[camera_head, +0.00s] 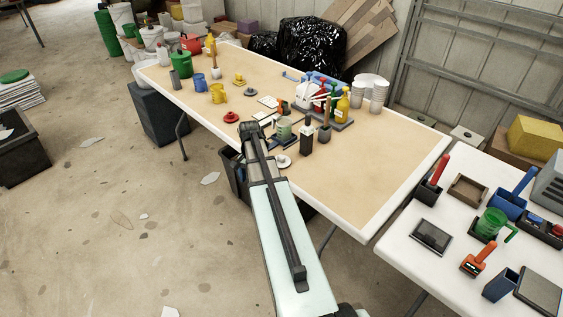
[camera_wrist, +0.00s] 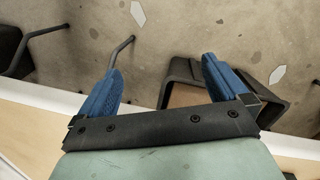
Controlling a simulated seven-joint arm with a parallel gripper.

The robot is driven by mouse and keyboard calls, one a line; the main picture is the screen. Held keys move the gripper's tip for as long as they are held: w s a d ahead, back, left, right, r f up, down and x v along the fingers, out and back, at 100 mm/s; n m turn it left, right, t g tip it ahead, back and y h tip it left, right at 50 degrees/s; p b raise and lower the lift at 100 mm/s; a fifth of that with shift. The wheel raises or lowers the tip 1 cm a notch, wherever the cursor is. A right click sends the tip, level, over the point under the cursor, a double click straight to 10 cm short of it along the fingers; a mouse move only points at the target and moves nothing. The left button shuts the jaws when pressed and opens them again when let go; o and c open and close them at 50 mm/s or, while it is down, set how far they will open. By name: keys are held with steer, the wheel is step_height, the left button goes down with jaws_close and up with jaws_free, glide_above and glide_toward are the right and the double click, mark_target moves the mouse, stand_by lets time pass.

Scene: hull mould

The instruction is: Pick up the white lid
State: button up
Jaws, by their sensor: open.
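The white lid (camera_head: 283,162) is a small pale disc with a knob, lying near the front edge of the long tan table (camera_head: 335,190). It is just right of my arm in the head view and does not show in the wrist view. My gripper (camera_wrist: 162,65) has two blue fingers spread wide apart, with nothing between them. In the wrist view the fingers are over the table edge, with floor beyond. In the head view my arm reaches to the table's front edge; the fingers cannot be made out there.
A red lid (camera_head: 231,117), a grey lid (camera_head: 251,92) and a yellow lid (camera_head: 239,79) lie farther left. A dark bottle (camera_head: 306,140) stands close right of the white lid. A dark bin (camera_wrist: 183,72) is below the table edge. The table's right part is clear.

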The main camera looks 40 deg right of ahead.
steer(key=d+r+m+t, duration=0.1)
steer(key=d+r+m, duration=0.3)
steer(key=d+r, duration=1.05)
glide_above(281, 156)
steer(key=shift+h, duration=0.4)
steer(key=f, duration=0.6)
steer(key=shift+a+f, duration=0.15)
steer(key=shift+a, duration=0.2)
steer(key=shift+s+d+f, duration=0.1)
steer(key=shift+d+f, duration=0.1)
steer(key=shift+f, duration=1.1)
steer(key=shift+d+f, duration=0.15)
steer(key=shift+f, duration=1.15)
steer(key=shift+c, duration=0.5)
steer(key=c, duration=0.9)
steer(key=shift+r, duration=0.1)
